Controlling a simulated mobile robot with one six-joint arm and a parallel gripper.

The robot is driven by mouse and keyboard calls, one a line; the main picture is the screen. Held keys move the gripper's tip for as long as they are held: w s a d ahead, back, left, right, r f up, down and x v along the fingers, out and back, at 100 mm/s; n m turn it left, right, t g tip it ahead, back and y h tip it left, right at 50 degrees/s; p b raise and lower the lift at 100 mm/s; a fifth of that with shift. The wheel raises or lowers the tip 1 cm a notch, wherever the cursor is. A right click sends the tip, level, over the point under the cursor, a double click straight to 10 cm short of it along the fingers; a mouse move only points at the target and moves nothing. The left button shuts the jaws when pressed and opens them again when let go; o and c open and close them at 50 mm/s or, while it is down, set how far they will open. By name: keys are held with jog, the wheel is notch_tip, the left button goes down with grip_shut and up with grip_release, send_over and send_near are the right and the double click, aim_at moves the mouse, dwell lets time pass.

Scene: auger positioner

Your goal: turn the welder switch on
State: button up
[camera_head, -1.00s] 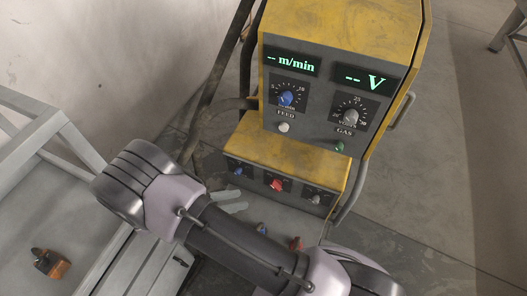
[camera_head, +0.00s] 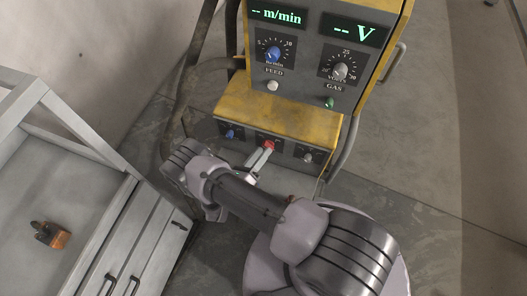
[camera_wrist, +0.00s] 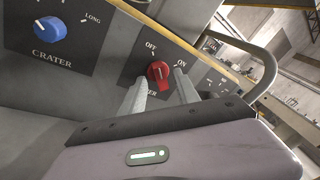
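The welder switch is a red knob (camera_wrist: 158,74) on the dark front panel, with OFF printed above it and ON to its upper right. Its pointer appears to be toward OFF. It also shows in the head view (camera_head: 268,146) in the middle of the lower panel. My gripper (camera_wrist: 162,80) is at the knob, its two pale fingers on either side with the tips close to it. The fingers are apart, and small gaps seem to show beside the knob. In the head view, my gripper (camera_head: 263,152) partly covers the panel below the knob.
A blue CRATER knob (camera_wrist: 48,30) is left of the switch, and a grey knob (camera_head: 308,157) is right of it. The yellow welder top (camera_head: 275,112) juts out above the panel. A grey workbench (camera_head: 130,240) with an orange-black object (camera_head: 50,235) stands left.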

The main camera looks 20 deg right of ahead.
jog(key=shift+x, duration=0.8)
grip_shut()
jog(key=shift+r+m, duration=0.1)
jog(key=shift+m, duration=0.2)
jog(key=shift+s+d+r+m+t+y+p, duration=0.15)
jog(key=shift+m+y+p, duration=0.95)
jog(key=shift+m, duration=1.25)
jog(key=shift+s+d+r+m+t+y+p, duration=0.15)
jog(key=shift+m+y+p, duration=0.6)
jog(key=shift+m+p, duration=1.15)
jog(key=shift+d+m+t+y+p, duration=0.15)
jog(key=shift+m+y+p, duration=0.65)
jog(key=shift+m, duration=2.05)
jog(key=shift+a, duration=0.1)
